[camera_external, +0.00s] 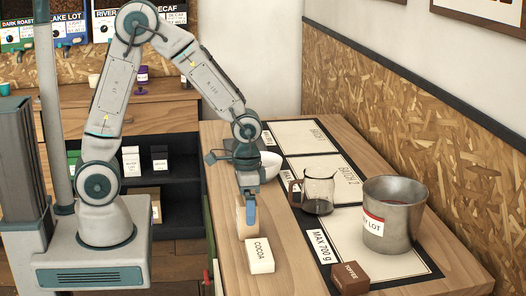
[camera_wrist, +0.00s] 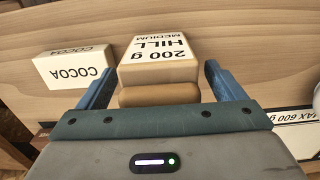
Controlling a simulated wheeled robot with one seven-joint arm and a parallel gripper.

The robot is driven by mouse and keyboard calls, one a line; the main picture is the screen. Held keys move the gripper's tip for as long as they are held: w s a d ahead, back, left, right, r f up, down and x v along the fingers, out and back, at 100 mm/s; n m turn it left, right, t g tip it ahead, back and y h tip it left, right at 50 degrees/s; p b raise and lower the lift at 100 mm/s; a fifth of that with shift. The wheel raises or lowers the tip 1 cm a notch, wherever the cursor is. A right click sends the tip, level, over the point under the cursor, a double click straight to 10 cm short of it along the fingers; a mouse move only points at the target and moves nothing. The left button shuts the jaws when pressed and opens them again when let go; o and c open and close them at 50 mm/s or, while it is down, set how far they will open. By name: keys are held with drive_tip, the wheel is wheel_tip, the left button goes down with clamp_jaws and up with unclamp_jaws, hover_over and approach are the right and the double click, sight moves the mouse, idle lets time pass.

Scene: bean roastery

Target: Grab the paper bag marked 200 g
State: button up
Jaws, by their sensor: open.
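The paper bag marked 200 g (camera_wrist: 160,72) is tan with a white label reading "200 g HILL MEDIUM", upside down in the wrist view. It stands between the two blue fingers of my gripper (camera_wrist: 160,88), with a visible gap on each side. My gripper is open and points down at the table. In the external view my gripper (camera_external: 250,212) is at the table's near left part, and the bag (camera_external: 240,221) is partly hidden behind a blue finger.
A white COCOA box (camera_external: 260,256) stands close to the bag; it also shows in the wrist view (camera_wrist: 75,68). On the wooden table (camera_external: 222,135) are a glass jug (camera_external: 318,188), a metal pot (camera_external: 393,212), a brown TOFFEE box (camera_external: 350,277), a white bowl (camera_external: 271,166) and black-bordered mats.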

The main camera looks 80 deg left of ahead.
drive_tip(key=shift+c, duration=0.3)
drive_tip(key=c, duration=1.1)
drive_tip(key=shift+r, duration=0.1)
drive_tip(key=shift+c, duration=0.2)
